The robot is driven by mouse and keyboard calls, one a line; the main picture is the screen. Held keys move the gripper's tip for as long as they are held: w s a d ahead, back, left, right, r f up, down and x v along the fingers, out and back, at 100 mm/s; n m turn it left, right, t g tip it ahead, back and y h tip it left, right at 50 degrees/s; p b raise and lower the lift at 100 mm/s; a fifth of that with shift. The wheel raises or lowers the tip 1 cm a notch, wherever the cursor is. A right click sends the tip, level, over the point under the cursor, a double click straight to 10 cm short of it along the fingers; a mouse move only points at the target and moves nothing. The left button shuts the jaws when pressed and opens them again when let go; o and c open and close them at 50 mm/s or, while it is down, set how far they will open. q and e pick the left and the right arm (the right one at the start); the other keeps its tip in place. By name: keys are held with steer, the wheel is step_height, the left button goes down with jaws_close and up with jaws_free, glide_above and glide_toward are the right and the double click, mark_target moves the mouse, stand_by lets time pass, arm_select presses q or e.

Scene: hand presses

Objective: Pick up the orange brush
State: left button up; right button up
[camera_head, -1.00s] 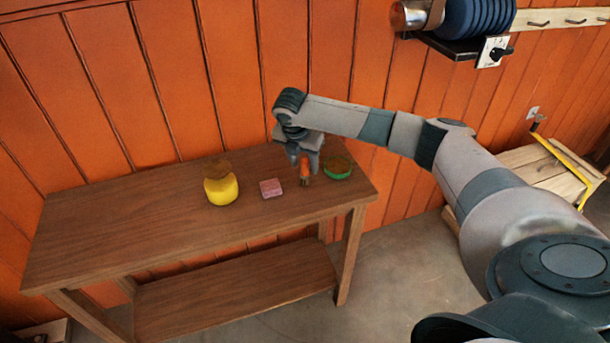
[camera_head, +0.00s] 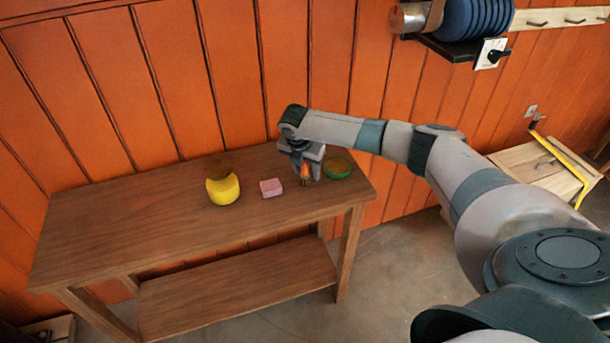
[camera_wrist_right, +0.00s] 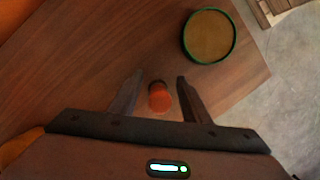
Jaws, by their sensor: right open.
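The orange brush (camera_head: 304,172) stands upright on the wooden table, near its right end. In the right wrist view the brush (camera_wrist_right: 159,97) shows from above as an orange round end. My right gripper (camera_head: 308,174) is open and points down over the brush. In the right wrist view its two fingers (camera_wrist_right: 159,82) are spread, one on each side of the brush, with gaps between. The lower part of the brush is partly hidden by the fingers in the head view. My left gripper is not in view.
A green-rimmed round container (camera_head: 337,168) stands just right of the brush. A pink block (camera_head: 271,187) and a yellow round object (camera_head: 223,190) with a brown top are to the left. The wooden table (camera_head: 120,235) is bare at its left; an orange plank wall (camera_head: 150,80) rises behind.

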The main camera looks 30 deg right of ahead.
jaws_close()
steer(key=shift+r, duration=0.15)
steer(key=shift+r+b, duration=0.4)
steer(key=shift+r, duration=0.15)
step_height(320, 180, up, 2)
steer(key=shift+w+r+b, duration=0.1)
steer(key=shift+r+b, duration=0.1)
steer(key=shift+b, duration=0.45)
steer(key=s+d+r+b, duration=0.3)
steer(key=s+d+r, duration=0.4)
steer(key=s+d, duration=0.1)
steer(key=shift+s+r, duration=0.15)
steer(key=shift+s, duration=0.1)
